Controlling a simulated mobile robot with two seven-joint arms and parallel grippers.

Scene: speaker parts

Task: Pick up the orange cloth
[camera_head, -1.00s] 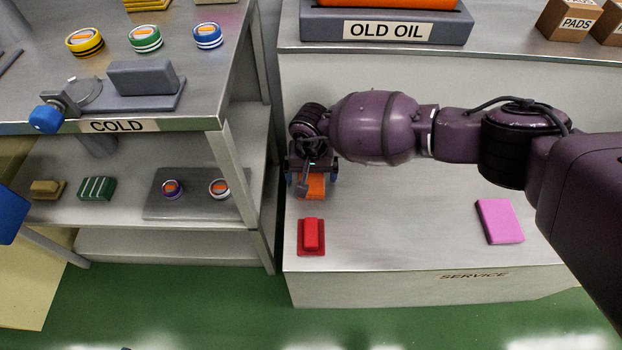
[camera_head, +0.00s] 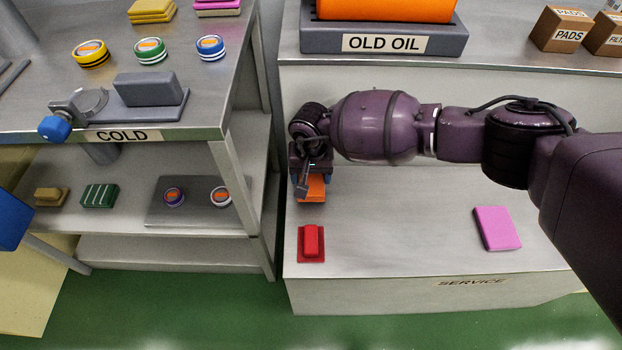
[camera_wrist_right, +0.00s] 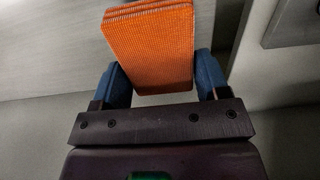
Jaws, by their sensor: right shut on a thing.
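The orange cloth (camera_head: 312,190) is a small folded, ribbed block over the left part of the service counter. My right gripper (camera_head: 312,178) points down at it, and the arm hides part of the cloth. In the right wrist view the cloth (camera_wrist_right: 150,48) sits between the two blue fingers of my right gripper (camera_wrist_right: 160,78), which is shut on it. I cannot tell how far the cloth is off the counter. My left gripper is not in view.
On the service counter (camera_head: 400,215), a red block on a red base (camera_head: 311,241) sits in front of the cloth and a pink pad (camera_head: 496,228) lies right. The old oil tray (camera_head: 450,45) is behind. A metal shelf unit (camera_head: 215,130) with several tins stands left across a gap.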

